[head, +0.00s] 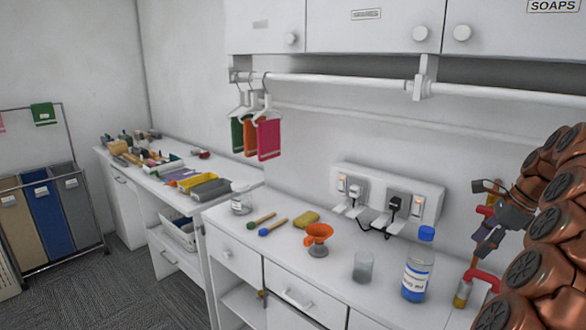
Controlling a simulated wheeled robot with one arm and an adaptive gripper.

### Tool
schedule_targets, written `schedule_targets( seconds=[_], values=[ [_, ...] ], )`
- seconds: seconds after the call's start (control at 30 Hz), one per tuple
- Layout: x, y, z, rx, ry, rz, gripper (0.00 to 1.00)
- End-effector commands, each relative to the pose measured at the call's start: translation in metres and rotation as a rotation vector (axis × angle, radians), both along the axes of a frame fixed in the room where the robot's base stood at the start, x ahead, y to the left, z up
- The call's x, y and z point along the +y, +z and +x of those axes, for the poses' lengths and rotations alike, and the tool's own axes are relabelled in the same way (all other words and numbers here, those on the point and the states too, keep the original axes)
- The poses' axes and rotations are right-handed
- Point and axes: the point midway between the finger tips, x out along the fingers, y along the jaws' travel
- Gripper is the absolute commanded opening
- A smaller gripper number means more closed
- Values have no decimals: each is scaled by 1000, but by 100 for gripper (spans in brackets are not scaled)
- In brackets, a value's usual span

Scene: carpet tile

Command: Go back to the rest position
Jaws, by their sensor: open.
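My gripper (480,217) is at the right of the head view, in front of the wall and above the right end of the white counter (335,283). Its dark fingers are spread apart, and I see nothing held between them. My copper-coloured arm fills the right edge and hides part of the counter. A bottle with a blue cap (416,265) stands on the counter to the lower left of my gripper, apart from it.
A clear cup (363,267), an orange funnel-like item (318,236), a sponge (306,218) and two brushes stand or lie along the counter. Red pipe-like parts (484,278) are close below my gripper. A hanging rail (340,84) and cabinets are above. Carpet is free at left.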

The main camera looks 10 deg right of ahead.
Motion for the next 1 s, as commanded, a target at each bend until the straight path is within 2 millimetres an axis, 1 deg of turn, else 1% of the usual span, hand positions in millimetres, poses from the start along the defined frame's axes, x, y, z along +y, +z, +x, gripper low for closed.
schedule_targets(
  seconds=[0.03,0.07,0.1,0.17,0.2,0.23,0.4,0.47,0.5,0.6,0.7,0.77,0.9,1.0],
  values=[
    [22,6,4,-12,76,-9,54],
    [33,8,6,-18,122,-16,54],
    [50,9,9,-23,184,-23,54],
    [71,13,11,-38,271,-38,54],
    [87,14,11,-46,330,-48,54],
    [98,15,12,-52,375,-55,54],
    [160,19,4,-78,618,-95,54],
    [181,19,-1,-89,703,-113,54],
    [195,19,-5,-94,758,-124,54],
    [227,17,-19,-104,895,-145,54],
    [256,13,-34,-111,1028,-171,54],
    [272,10,-46,-116,1106,-184,54],
    [305,0,-76,-120,1285,-215,54],
    [325,-9,-98,-121,1406,-234,54]
  ],
)
